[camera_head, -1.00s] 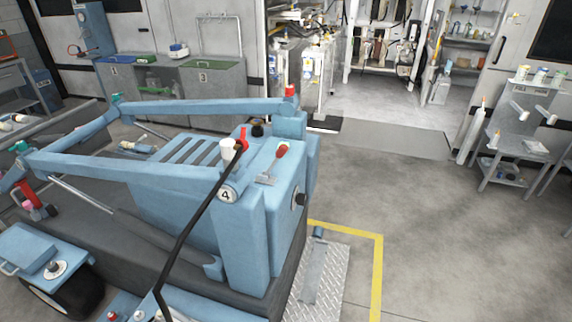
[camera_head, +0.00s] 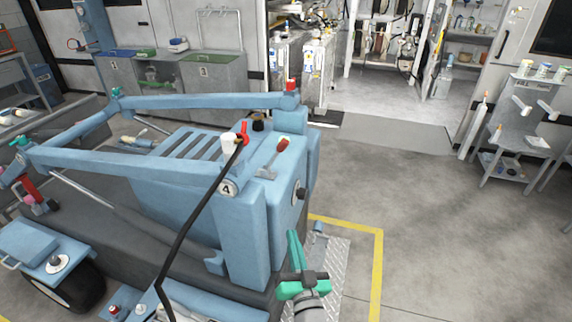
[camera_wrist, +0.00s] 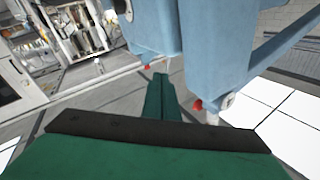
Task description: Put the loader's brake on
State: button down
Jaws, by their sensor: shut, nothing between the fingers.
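The blue loader (camera_head: 245,245) stands in the middle of the head view, its label reading 4. On its top deck a red-tipped lever (camera_head: 283,144) stands on a small grey plate, tilted to the right. A second red handle (camera_head: 243,133) stands beside a white cap. Which of them is the brake, I cannot tell. My gripper (camera_head: 293,240) has green fingers, is shut and empty, and is in front of the loader's near right corner, below the deck in the picture. In the wrist view my fingers (camera_wrist: 160,80) point towards blue loader parts (camera_wrist: 215,50) with small red pieces (camera_wrist: 197,105).
A black hose (camera_head: 187,228) runs across the loader's front. Long blue lift arms (camera_head: 190,104) frame its deck. A tread-plate step (camera_head: 335,265) lies at its right, inside a yellow floor line (camera_head: 380,255). The floor further right is clear up to a small grey table (camera_head: 515,150).

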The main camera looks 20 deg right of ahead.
aim_at(284, 148)
jog(key=w+d+r+t, duration=0.1)
jog(key=w+d+r, duration=0.2)
jog(key=r, duration=0.6)
jog(key=w, duration=0.2)
jog(key=shift+w+r+t+y, duration=0.3)
jog(key=shift+w+r+t, duration=0.05)
jog(key=shift+r+t, duration=0.05)
jog(key=x, duration=1.4)
jog(key=shift+d, duration=0.1)
jog(key=shift+r, duration=0.1)
